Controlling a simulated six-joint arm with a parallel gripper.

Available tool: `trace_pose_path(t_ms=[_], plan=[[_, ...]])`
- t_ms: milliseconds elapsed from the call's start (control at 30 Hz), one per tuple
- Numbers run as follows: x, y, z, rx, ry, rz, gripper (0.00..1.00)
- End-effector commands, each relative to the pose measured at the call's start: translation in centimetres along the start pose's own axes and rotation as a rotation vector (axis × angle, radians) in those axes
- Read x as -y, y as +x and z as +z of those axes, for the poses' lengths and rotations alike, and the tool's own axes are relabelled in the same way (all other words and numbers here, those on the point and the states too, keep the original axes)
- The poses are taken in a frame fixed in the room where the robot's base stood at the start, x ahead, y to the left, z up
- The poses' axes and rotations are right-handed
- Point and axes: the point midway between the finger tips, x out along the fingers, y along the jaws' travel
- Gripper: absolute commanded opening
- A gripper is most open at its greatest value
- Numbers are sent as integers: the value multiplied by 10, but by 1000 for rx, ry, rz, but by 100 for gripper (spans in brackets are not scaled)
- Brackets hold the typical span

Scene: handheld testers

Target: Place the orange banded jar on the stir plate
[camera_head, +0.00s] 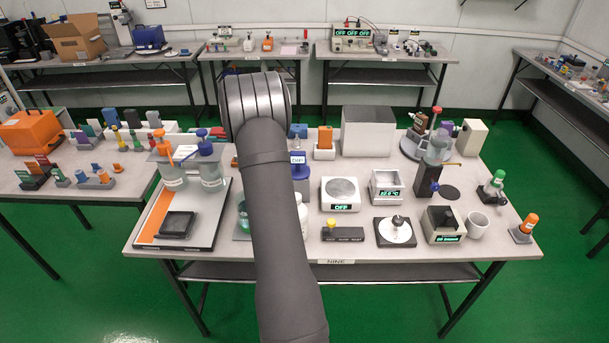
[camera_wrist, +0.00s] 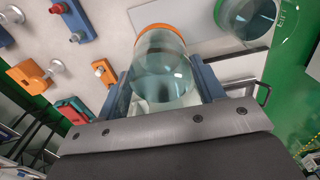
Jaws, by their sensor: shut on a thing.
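The orange banded jar (camera_wrist: 165,68) is clear glass with pale contents and an orange band around its far end. It fills the middle of the wrist view. My gripper (camera_wrist: 165,88) is shut on it, with one blue finger on each side. Whether the jar touches the table cannot be told. In the head view my arm hides the gripper and the held jar. The likely stir plate (camera_head: 341,194) is a white box with a round grey top and an OFF display, right of my arm. Its top is bare.
A second glass jar with teal contents (camera_wrist: 250,18) is close beside the held jar. A box with a °C display (camera_head: 388,186) stands right of the stir plate, a dark block with a yellow knob (camera_head: 343,234) in front. Pump bottles (camera_head: 211,172) stand left.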

Motion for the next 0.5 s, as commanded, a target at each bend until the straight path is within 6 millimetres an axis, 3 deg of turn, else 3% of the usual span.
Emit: trace_pose_path(t_ms=[167, 500], plan=[[-1, -24, 16, -2, 152, 5, 21], [9, -96, 70, -4, 739, 6, 21]])
